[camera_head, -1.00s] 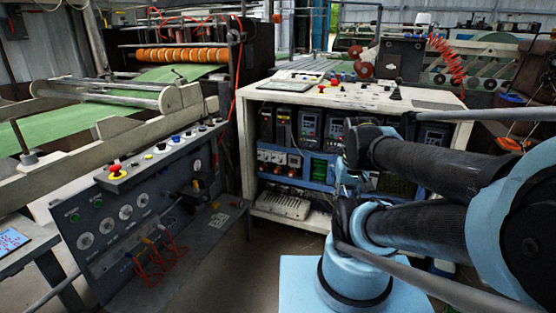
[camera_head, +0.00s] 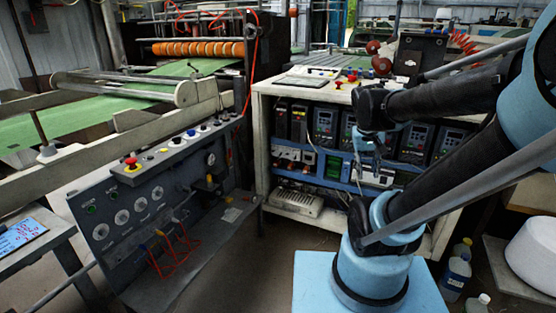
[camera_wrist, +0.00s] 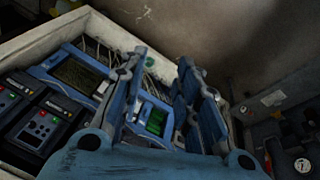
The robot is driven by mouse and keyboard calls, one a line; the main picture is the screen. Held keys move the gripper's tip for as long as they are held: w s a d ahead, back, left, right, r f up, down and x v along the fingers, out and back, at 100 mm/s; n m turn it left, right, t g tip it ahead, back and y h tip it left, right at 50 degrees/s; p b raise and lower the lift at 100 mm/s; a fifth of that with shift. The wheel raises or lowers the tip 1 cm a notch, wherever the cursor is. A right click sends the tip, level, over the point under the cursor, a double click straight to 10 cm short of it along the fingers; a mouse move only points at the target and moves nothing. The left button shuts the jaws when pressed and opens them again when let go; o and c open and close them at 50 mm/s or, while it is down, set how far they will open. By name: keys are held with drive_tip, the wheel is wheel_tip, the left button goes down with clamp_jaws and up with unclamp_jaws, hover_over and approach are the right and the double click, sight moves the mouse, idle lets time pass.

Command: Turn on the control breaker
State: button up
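The open cabinet (camera_head: 256,130) in the middle of the head view holds a row of small breakers (camera_head: 292,155) on its left, beside a blue panel with a green module (camera_head: 334,166). I cannot tell which one is the control breaker. My gripper (camera_head: 366,165) hangs in front of the blue panel, right of the breakers. The green module (camera_wrist: 154,121) shows there between the fingers. The breakers are not clearly visible in the wrist view; the fingers hide part of the cabinet.
Black drive units (camera_head: 325,125) fill the cabinet's upper shelf and also show in the wrist view (camera_wrist: 42,130). A grey control console (camera_head: 140,220) with a red button stands at the left. Bottles (camera_head: 456,272) and a white tub (camera_head: 532,255) are at the right. Some floor before the cabinet is clear.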

drive_tip(key=w+a+r+t+h, duration=0.1)
drive_tip(key=w+a+h, duration=0.15)
drive_tip(key=w, duration=1.25)
drive_tip(key=w+a+r+t+h, duration=0.2)
drive_tip(key=w+a, duration=0.2)
drive_tip(key=w, duration=1.1)
drive_tip(key=w+a+f+t+h, duration=0.1)
drive_tip(key=w+a+f, duration=0.4)
drive_tip(key=w+a, duration=0.1)
drive_tip(key=w+a+f+t+h, duration=0.1)
drive_tip(key=w+a+f+t, duration=0.1)
drive_tip(key=w+a+f, duration=0.3)
drive_tip(key=w+a+f+t+h, duration=0.1)
drive_tip(key=w+a+f, duration=0.4)
drive_tip(key=a, duration=0.5)
drive_tip(key=shift+w+f+m+t, duration=0.15)
drive_tip(key=shift+w+t, duration=0.05)
drive_tip(key=shift+w, duration=0.45)
drive_tip(key=shift+w+f+m+t, duration=0.1)
drive_tip(key=shift+w+m+t, duration=0.1)
drive_tip(key=shift+w, duration=0.4)
drive_tip(key=t, duration=0.5)
approach(281, 154)
drive_tip(key=x, duration=0.7)
drive_tip(key=shift+w+f, duration=0.25)
drive_tip(key=shift+w, duration=0.1)
drive_tip(key=shift+h, duration=0.25)
drive_tip(key=shift+a, duration=0.1)
clamp_jaws()
